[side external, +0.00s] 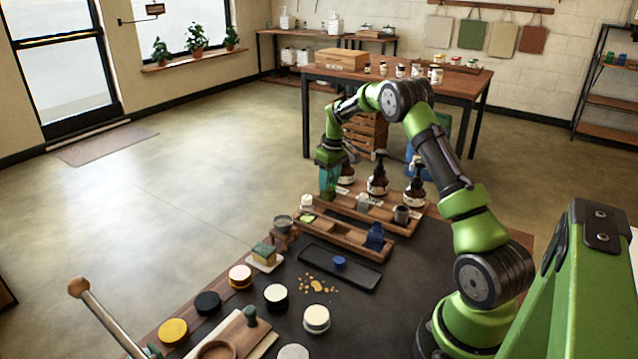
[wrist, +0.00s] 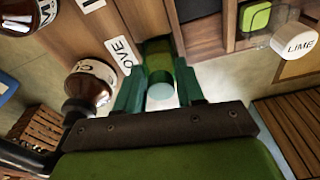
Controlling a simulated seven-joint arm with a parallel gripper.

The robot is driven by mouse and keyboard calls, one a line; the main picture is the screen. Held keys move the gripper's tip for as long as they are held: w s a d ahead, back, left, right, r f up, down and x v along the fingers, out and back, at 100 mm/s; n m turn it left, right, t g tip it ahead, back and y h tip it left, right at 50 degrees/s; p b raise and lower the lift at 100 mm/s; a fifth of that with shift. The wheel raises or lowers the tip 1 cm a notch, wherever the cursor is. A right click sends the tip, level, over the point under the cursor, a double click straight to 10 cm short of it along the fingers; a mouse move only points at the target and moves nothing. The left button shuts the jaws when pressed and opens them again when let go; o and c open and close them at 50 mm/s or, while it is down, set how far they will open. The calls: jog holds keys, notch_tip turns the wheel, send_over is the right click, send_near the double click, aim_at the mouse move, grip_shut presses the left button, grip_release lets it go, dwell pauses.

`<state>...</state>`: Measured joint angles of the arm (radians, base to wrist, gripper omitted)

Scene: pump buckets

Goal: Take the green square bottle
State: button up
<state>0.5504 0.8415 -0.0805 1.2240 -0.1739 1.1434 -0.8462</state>
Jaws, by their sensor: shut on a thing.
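My gripper (wrist: 160,95) is shut on the green square bottle (wrist: 159,76), which shows between the two dark green fingers in the wrist view, with a pale teal round top toward the camera. In the side view my gripper (side external: 329,182) points down at the far left end of the back wooden rack (side external: 345,207). The fingers and bottle blend together there, so I cannot tell whether the bottle's base touches the rack.
Brown pump bottles (side external: 377,180) stand close behind and right of my gripper. A grey-green block (side external: 362,204) and a dark cup (side external: 401,215) are on the rack. A front wooden tray (side external: 345,238) holds a blue bottle (side external: 375,237). A white-lidded LIME jar (wrist: 296,41) is nearby.

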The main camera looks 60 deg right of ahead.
jog(key=shift+r, duration=2.9)
